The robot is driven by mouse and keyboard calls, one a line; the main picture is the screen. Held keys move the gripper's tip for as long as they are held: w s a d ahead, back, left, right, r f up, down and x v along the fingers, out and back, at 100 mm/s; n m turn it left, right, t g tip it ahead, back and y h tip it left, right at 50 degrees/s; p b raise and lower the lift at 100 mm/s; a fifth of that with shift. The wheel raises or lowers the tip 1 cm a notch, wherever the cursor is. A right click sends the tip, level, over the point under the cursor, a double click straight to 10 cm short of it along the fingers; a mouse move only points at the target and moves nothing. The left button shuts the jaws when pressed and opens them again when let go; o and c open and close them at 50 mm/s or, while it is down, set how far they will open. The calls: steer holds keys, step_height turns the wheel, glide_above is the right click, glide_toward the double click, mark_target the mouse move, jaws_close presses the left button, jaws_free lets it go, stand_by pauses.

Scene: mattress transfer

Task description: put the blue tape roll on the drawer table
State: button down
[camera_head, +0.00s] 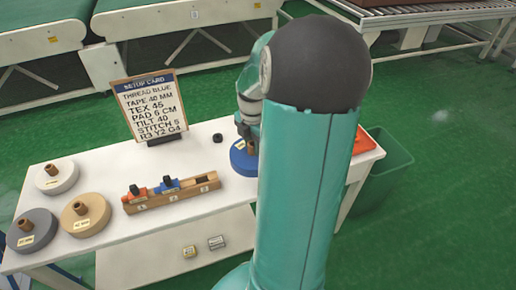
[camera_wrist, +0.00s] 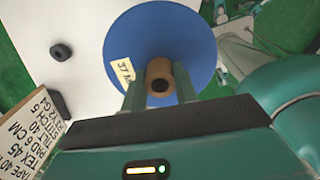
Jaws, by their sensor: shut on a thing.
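The blue tape roll (camera_head: 244,158) is at the right part of the white table (camera_head: 225,193) in the head view, partly hidden by my arm. In the wrist view the blue tape roll (camera_wrist: 190,45) is a wide disc with a brown core standing up from its middle and a pale label. My gripper (camera_wrist: 160,88) is shut on the brown core, one finger on each side. In the head view its fingers are mostly hidden behind my arm. I cannot tell whether the roll touches the table top. No drawer is clearly visible.
White, grey and tan rolls (camera_head: 87,214) stand at the table's left. A wooden rack (camera_head: 172,193) with small coloured pieces is in the middle. A setup card (camera_head: 150,105) stands at the back, near a small black ring (camera_head: 218,137). A green bin (camera_head: 385,165) is at right.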

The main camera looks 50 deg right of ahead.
steer(key=d, duration=0.1)
steer(key=d+f, duration=0.1)
steer(key=d, duration=0.1)
steer(key=shift+w+d+f, duration=0.25)
steer(key=shift+d+f, duration=0.1)
steer(key=shift+d, duration=0.05)
steer(key=shift+w+d+f, duration=0.25)
steer(key=shift+d+f, duration=0.6)
steer(key=shift+f, duration=0.65)
steer(key=shift+w+d+f, duration=0.2)
steer(key=shift+d+f, duration=0.65)
steer(key=shift+f, duration=0.65)
steer(key=shift+w+d+f, duration=0.25)
steer(key=shift+d+f, duration=0.6)
steer(key=shift+f, duration=0.65)
steer(key=shift+f, duration=0.15)
steer(key=c, duration=1.1)
jaws_free()
